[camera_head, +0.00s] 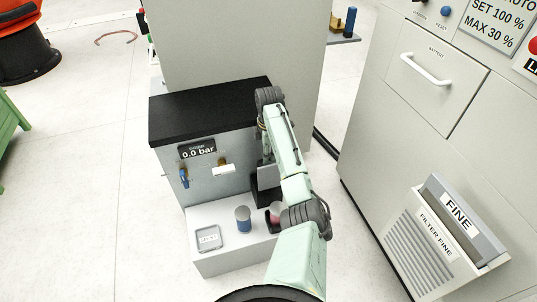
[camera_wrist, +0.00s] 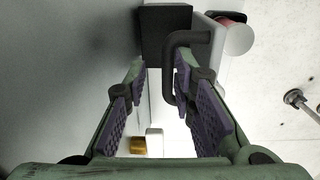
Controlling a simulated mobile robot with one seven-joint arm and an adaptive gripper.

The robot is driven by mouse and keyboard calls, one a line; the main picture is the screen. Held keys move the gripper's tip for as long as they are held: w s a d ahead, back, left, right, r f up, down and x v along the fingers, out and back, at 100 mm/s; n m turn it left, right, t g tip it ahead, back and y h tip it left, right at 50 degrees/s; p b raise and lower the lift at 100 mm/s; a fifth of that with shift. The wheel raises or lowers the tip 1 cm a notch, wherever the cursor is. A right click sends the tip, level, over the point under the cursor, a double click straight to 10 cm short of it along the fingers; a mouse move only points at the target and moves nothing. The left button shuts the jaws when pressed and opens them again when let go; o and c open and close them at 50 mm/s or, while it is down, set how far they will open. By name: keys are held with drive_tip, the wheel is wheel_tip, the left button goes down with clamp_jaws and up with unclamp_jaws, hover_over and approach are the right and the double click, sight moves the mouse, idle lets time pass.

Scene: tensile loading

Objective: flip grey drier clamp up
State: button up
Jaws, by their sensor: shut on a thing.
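A dark bent handle (camera_wrist: 170,72) sticks out from a dark block (camera_wrist: 166,35) in the wrist view; it looks like the clamp's lever, though I cannot confirm its grey colour. My gripper (camera_wrist: 162,76) has its purple-padded fingers on either side of the handle's near leg, with the right finger closest to it. The fingers are partly closed, with a gap showing between them. In the head view the dark block (camera_head: 266,192) stands at the right end of the bench unit's front, and my arm hides most of the fingers and the handle.
The grey unit (camera_head: 215,172) has a black top and a 0.0 bar display (camera_head: 197,149). A large cabinet (camera_head: 420,130) stands to the right, with open floor between.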

drive_tip(key=o, duration=0.3)
drive_tip(key=shift+w+f, duration=0.1)
drive_tip(key=shift+f, duration=0.1)
drive_tip(key=shift+r, duration=0.15)
drive_tip(key=shift+s+d+r, duration=0.1)
drive_tip(key=shift+s+r, duration=0.1)
drive_tip(key=shift+r, duration=2.75)
drive_tip(key=shift+s+r, duration=0.15)
drive_tip(key=shift+r, duration=2.8)
drive_tip(key=shift+f, duration=0.1)
